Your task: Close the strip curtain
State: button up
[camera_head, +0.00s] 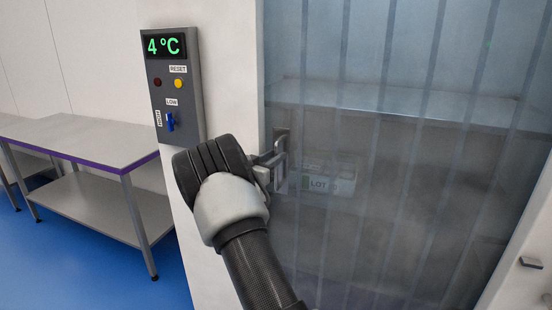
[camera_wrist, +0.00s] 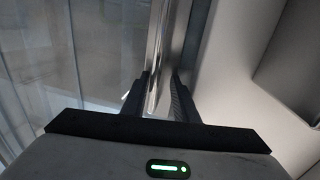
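The strip curtain (camera_head: 400,170) is a row of clear, bluish hanging strips. In the head view they span the visible opening from the left jamb to the right wall. A metal handle (camera_head: 282,137) sits at the curtain's left edge. My gripper (camera_head: 274,168) is at this handle, its fingers partly hidden by my wrist. In the wrist view a shiny upright metal bar (camera_wrist: 158,50) runs between the two fingertips of my gripper (camera_wrist: 160,80), which are close together around it. The strips (camera_wrist: 75,60) hang to the left of the bar.
A grey control panel (camera_head: 176,90) reading 4 °C is on the wall left of the opening. A steel table (camera_head: 80,142) stands at the left on blue floor. Behind the strips are a shelf (camera_head: 400,112) and a box labelled LOT. A small bracket (camera_head: 531,263) is on the right wall.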

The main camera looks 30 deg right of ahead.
jog(key=shift+s+d, duration=0.1)
jog(key=v, duration=1.7)
jog(key=shift+a+b, duration=0.25)
jog(key=shift+b, duration=0.2)
jog(key=w+a+r+n+t+y+p, duration=0.2)
jog(key=w+a+r+t+y, duration=0.15)
jog(key=r+y, duration=0.35)
jog(key=s+a+r+n+y+p, duration=0.2)
jog(key=s+a+r+n+y, duration=0.6)
jog(key=s+a, duration=0.45)
jog(key=s+d+f+n+g+p, duration=0.1)
jog(key=s+f+g, duration=0.1)
jog(key=s, duration=1.2)
jog(key=s+d+f+n+g+p, duration=0.1)
jog(key=s+g, duration=0.4)
jog(key=s, duration=0.9)
jog(key=shift+d+f+y, duration=0.3)
jog(key=shift+d+f, duration=0.35)
jog(key=shift+f, duration=0.2)
